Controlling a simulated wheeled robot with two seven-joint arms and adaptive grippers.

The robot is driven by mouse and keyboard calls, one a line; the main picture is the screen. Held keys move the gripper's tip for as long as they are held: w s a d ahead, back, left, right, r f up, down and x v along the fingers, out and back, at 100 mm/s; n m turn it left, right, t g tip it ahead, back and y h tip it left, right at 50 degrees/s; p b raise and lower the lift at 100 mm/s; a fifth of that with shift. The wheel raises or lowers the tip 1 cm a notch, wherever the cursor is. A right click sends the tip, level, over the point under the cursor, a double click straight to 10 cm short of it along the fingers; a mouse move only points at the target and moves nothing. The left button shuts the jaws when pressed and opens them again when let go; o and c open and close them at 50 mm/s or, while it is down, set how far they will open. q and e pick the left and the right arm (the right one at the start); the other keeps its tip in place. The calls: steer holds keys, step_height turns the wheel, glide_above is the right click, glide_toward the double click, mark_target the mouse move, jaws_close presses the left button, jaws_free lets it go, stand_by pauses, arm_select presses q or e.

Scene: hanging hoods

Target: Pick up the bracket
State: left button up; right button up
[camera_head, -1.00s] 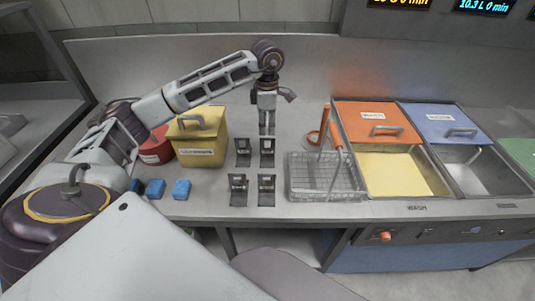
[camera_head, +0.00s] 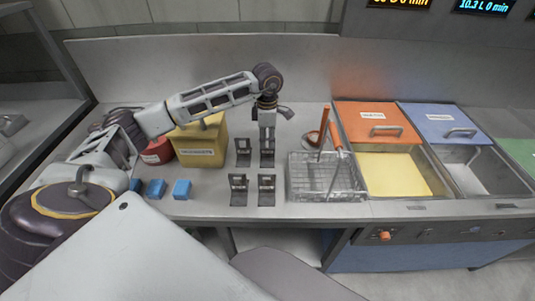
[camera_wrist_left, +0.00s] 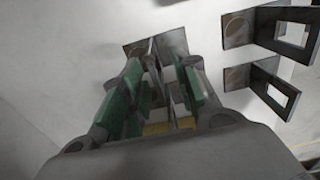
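Several dark metal brackets, each a flat base with an upright plate, stand on the steel counter in two rows. My left gripper (camera_head: 267,139) points straight down at the back right bracket (camera_head: 267,159). The back left bracket (camera_head: 243,153), front left bracket (camera_head: 238,190) and front right bracket (camera_head: 266,190) stand clear of it. In the left wrist view, the green-padded fingers (camera_wrist_left: 160,78) are apart, with a bracket (camera_wrist_left: 172,45) at and between their tips, partly hidden by them. I cannot tell whether they touch it. My right gripper is not in view.
A wire basket (camera_head: 305,178) with an orange-handled tool stands to the right, beside the wash basins with an orange lid (camera_head: 376,121) and a blue lid (camera_head: 443,124). A yellow bin (camera_head: 200,140), red container (camera_head: 157,151) and blue blocks (camera_head: 181,189) are on the left.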

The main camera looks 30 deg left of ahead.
arm_select(q)
steer(key=shift+w+a+f+p, duration=0.1)
steer(key=shift+f+p, duration=0.05)
steer(key=shift+f, duration=1.1)
steer(key=shift+w+f+p, duration=0.1)
steer(key=shift+f+p, duration=0.05)
steer(key=shift+f, duration=1.05)
jaws_close()
